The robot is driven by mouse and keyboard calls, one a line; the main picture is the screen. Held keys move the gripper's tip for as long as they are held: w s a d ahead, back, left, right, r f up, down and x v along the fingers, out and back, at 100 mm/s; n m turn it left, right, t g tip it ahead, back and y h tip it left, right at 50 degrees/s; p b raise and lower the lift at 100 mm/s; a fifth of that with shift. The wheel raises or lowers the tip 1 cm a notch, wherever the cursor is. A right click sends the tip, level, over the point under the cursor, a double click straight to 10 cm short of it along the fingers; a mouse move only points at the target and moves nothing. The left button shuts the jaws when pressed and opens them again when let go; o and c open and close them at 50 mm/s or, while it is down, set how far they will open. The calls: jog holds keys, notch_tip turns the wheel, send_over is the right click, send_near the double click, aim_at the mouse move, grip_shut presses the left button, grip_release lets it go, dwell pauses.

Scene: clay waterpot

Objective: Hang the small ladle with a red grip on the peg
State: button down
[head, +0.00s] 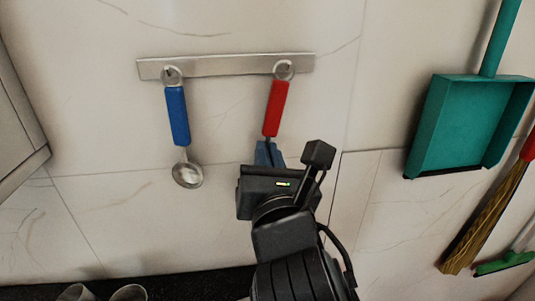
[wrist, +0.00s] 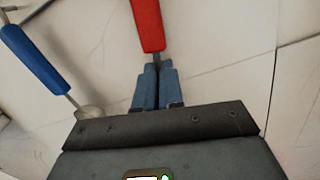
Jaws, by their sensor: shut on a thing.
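The ladle with a red grip (head: 275,108) is upright at the right end of a metal rail (head: 225,66). Its top ring (head: 284,70) is at the right peg and appears to be around it; I cannot tell for certain. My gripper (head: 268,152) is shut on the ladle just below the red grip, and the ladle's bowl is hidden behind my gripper. In the wrist view the red grip (wrist: 148,25) rises from between the blue fingertips (wrist: 155,85).
A ladle with a blue grip (head: 177,115) hangs from the left peg, its bowl clear of my gripper. A teal dustpan (head: 465,125) and a broom (head: 485,218) are on the right. Two cups (head: 128,292) show at the bottom left. The wall between is bare.

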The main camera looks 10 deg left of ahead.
jog(key=shift+f, duration=0.3)
jog(key=c, duration=1.7)
grip_release()
jog(key=o, duration=0.5)
jog(key=shift+r, duration=0.1)
